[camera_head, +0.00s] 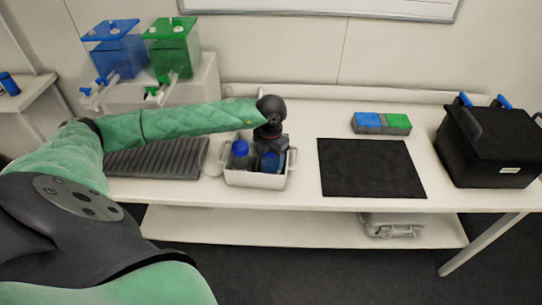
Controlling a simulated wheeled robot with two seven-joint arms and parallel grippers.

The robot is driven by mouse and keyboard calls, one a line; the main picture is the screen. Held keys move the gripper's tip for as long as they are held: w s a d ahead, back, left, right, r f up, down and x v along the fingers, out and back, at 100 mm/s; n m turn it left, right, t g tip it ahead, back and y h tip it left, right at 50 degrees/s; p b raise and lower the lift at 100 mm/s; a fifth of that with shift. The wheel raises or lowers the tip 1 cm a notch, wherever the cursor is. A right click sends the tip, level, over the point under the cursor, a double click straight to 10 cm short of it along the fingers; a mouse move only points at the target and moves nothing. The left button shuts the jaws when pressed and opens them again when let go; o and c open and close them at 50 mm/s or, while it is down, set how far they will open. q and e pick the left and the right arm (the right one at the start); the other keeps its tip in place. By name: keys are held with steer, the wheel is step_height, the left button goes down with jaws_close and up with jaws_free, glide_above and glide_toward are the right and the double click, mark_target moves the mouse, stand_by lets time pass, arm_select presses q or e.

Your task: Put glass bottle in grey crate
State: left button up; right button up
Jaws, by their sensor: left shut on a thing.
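The light grey crate (254,181) with side handles stands on the bench, left of the middle. A bottle with a blue cap (239,149) stands in its left half. My left arm comes in from the left, and my left gripper (270,151) points down over the crate's right half. It is shut on a glass bottle with blue on it (270,163), which is low within the crate's outline. The gripper hides part of this bottle, and I cannot tell if its base touches the crate floor. My right gripper is out of view.
A dark ribbed rack (157,160) lies left of the crate. A black mat (371,168) lies to the right, with a blue and green box (382,123) behind it. A black box (487,150) stands far right. Blue (117,50) and green (173,48) tanks stand back left.

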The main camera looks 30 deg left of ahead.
arm_select(q)
steer(key=shift+f, duration=0.3)
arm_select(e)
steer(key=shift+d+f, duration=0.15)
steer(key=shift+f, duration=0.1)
arm_select(q)
steer(key=shift+f, duration=0.1)
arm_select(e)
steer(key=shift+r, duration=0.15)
arm_select(q)
steer(key=o, duration=1)
steer(key=shift+c, duration=0.2)
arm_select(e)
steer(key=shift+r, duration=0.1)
arm_select(q)
steer(key=shift+r, duration=0.45)
steer(key=shift+r+b, duration=0.55)
steer(key=shift+r, duration=0.3)
step_height(320, 180, up, 10)
steer(key=b, duration=0.3)
steer(key=shift+f, duration=0.15)
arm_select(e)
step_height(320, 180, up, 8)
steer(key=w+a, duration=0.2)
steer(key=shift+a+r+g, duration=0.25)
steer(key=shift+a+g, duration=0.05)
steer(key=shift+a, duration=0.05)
